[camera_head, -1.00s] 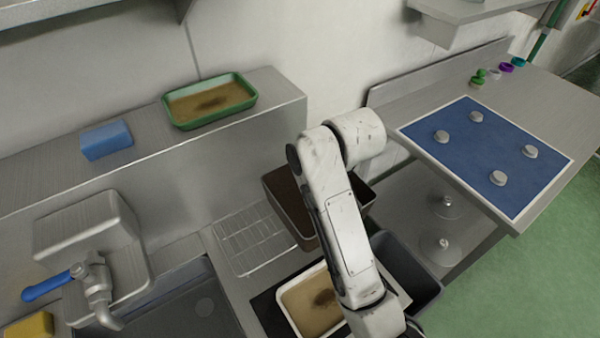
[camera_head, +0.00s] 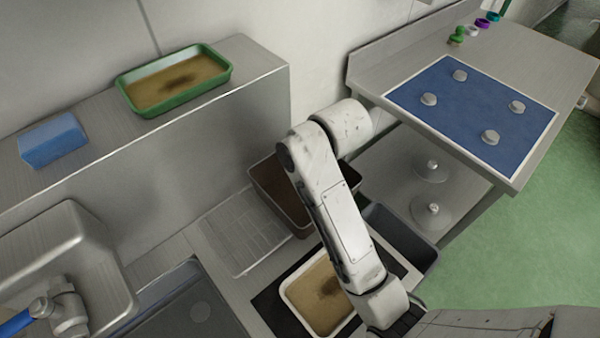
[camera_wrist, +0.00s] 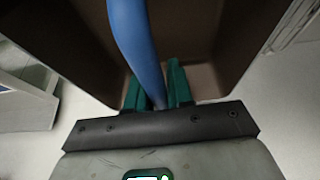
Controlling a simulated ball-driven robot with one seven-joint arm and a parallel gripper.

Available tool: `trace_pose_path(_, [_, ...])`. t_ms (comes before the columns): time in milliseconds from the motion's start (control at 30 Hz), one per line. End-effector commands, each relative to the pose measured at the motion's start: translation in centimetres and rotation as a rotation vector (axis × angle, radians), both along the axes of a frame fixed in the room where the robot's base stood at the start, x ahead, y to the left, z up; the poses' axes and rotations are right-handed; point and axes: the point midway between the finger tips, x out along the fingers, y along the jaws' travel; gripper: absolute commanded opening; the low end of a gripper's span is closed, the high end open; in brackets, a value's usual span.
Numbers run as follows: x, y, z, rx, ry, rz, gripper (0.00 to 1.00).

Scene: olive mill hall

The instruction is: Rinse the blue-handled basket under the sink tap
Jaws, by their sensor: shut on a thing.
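My gripper (camera_wrist: 154,88), with green fingers, is shut on a blue handle (camera_wrist: 140,45) in the wrist view. The basket body is not clearly visible; I cannot tell whether the brown walls (camera_wrist: 75,35) around the handle belong to a container behind it. In the head view my gripper is out of sight, with my white arm reaching to the bottom edge. The sink basin (camera_head: 185,312) is at lower left, cut off by the frame. The tap (camera_head: 66,312), with a blue lever (camera_head: 14,324), stands at its left. No water shows.
A white-rimmed tray (camera_head: 300,325) and grey bin (camera_head: 415,250) are beside my arm. A green tray (camera_head: 222,76) and blue sponge (camera_head: 52,140) sit on the ledge.

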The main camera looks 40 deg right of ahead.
Motion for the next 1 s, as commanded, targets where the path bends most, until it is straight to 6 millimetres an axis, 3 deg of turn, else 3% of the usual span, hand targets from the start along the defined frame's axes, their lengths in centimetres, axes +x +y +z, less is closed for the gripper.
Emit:
trace_pose_path(400, [-0.04,-0.01,-0.23,0.0,-0.001,0.0,0.0])
trace_pose_path(433, [-0.09,-0.01,-0.33,0.0,0.002,0.0,0.24])
trace_pose_path(667, [-0.06,0.0,-0.29,0.0,0.001,0.0,0.46])
trace_pose_path(1000, [-0.04,0.01,0.29,0.0,0.001,0.0,0.47])
